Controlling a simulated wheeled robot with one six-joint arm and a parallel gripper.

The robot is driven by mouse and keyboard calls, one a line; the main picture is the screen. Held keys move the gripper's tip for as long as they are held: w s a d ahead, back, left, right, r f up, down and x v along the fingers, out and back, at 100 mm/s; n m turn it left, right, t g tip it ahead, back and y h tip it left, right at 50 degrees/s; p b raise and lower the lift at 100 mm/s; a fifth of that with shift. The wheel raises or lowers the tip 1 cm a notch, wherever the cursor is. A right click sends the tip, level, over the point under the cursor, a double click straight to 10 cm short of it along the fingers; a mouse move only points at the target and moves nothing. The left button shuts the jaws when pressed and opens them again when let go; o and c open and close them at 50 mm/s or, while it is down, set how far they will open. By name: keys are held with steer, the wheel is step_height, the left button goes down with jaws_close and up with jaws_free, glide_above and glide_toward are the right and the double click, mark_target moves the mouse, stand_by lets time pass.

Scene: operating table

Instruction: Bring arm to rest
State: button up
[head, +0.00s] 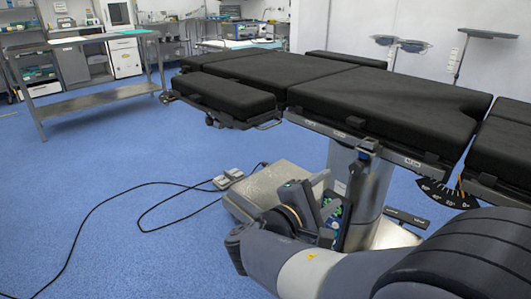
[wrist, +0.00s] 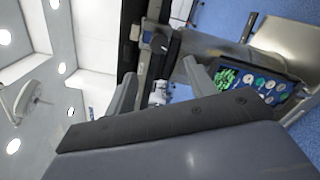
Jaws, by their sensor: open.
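My arm (head: 300,268) reaches in from the lower right in the head view, low in front of the operating table (head: 385,100). Its far end is beside the table's column (head: 365,195). In the wrist view my gripper (wrist: 163,82) shows two grey fingers spread apart, with nothing between them. The table's dark underside and rail stand beyond the fingers, turned on their side in that view. A panel with green and coloured buttons (wrist: 250,82) is right of the fingers. The finger detail is hard to separate in the head view.
The metal table base (head: 265,188) stands close to my arm. A foot pedal (head: 228,178) and black cables (head: 110,200) lie on the blue floor. A steel side table (head: 95,100) stands at the left. The floor between is mostly open.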

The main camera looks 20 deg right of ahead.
mark_target(354, 169)
steer(key=shift+b+x, duration=1.5)
steer(key=shift+x, duration=3.9)
steer(key=shift+a, duration=0.1)
